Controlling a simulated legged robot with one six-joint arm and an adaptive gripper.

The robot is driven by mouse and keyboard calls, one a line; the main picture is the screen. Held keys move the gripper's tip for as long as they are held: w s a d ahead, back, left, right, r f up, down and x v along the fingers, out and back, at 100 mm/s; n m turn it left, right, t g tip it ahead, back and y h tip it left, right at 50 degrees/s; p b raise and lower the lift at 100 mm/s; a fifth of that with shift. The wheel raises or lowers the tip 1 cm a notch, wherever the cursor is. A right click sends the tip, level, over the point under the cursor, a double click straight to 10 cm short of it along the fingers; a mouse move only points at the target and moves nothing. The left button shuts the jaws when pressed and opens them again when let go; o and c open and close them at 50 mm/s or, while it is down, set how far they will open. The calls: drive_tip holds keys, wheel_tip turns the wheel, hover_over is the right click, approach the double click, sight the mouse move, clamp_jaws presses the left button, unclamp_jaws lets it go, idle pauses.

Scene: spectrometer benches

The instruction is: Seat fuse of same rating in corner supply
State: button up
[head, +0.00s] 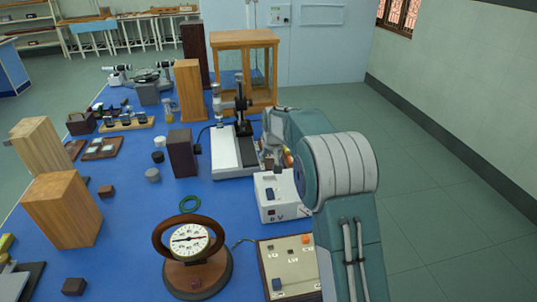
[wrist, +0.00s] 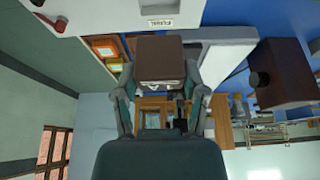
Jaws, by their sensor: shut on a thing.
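A white supply box (head: 282,208) with a dark blue switch stands at the bench's right edge in the head view. Its pale face (wrist: 115,14) fills the top of the wrist view, with a small label (wrist: 160,22) that seems to read FUSE. My gripper (head: 272,150) is behind and above the supply, partly hidden by my arm. In the wrist view my gripper (wrist: 160,80) is shut on a brown block-shaped fuse (wrist: 160,50), which has a pale strip along its near edge. The fuse appears close to the label; contact cannot be told. Its rating cannot be read.
A microscope-like stand (head: 232,150) on a white base is just behind the supply. Small orange and green items (wrist: 106,48) lie beside it. A dark brown block (head: 182,153), a round dial meter (head: 188,242) and a cream switch panel (head: 290,262) stand nearby. Floor is clear at right.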

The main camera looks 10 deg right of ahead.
sight(270, 173)
drive_tip(key=shift+a+f, duration=0.2)
drive_tip(key=shift+f, duration=1.2)
drive_tip(key=shift+d+f, duration=0.1)
drive_tip(key=shift+f, duration=1.8)
drive_tip(key=o, duration=1.2)
drive_tip(key=v, duration=1.1)
drive_tip(key=shift+s+r, duration=0.1)
drive_tip(key=shift+r, duration=0.3)
